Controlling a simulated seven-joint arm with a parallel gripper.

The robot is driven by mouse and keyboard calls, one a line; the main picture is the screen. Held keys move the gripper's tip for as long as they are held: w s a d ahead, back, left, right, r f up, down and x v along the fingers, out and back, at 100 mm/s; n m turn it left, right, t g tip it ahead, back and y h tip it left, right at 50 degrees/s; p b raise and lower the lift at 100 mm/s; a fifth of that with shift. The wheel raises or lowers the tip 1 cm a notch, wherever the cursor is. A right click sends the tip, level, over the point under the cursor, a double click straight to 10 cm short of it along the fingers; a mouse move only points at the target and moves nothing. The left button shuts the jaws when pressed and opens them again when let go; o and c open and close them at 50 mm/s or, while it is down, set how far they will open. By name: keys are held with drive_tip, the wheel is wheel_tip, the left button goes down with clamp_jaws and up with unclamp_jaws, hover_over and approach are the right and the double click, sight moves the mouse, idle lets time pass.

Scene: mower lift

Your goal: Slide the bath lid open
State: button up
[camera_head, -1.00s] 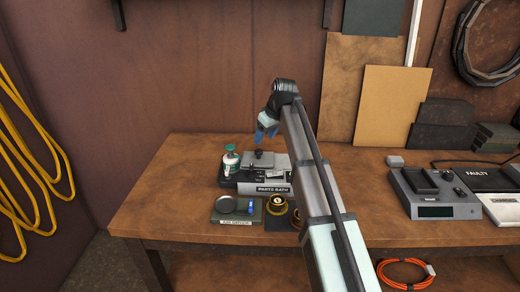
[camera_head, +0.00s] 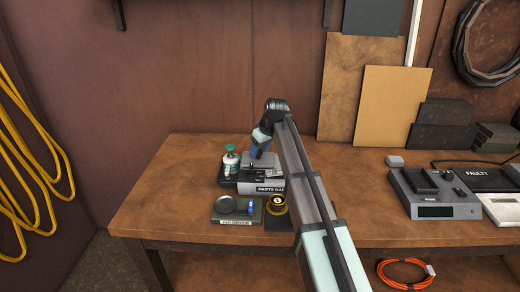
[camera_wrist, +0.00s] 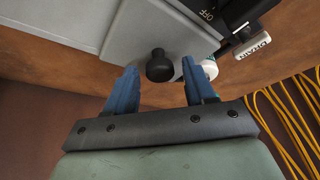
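The parts bath (camera_head: 270,187) is a grey box with a front label, standing on the workbench. Its light grey lid (camera_head: 257,161) lies on top, and the lid also shows in the wrist view (camera_wrist: 150,30). A black round knob (camera_wrist: 159,66) stands on the lid near its edge. My gripper (camera_head: 260,152) is over the lid. In the wrist view my gripper (camera_wrist: 160,80) has its two blue fingers apart, one on each side of the knob, with clear gaps to it. Part of the bath is hidden behind my arm.
A green-capped bottle (camera_head: 231,160) stands left of the bath. A tray with a round dish (camera_head: 228,204) and a brass part (camera_head: 277,204) lie in front. Switch markings and a DRAIN tag (camera_wrist: 252,45) are beside the lid. A grey device (camera_head: 435,193) stands at right.

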clamp_jaws()
idle(0.4)
drive_tip(key=d, duration=0.9)
drive_tip(key=shift+d, duration=0.3)
drive_tip(key=shift+o, duration=0.7)
unclamp_jaws()
drive_tip(key=v, duration=1.3)
drive_tip(key=shift+r, duration=0.4)
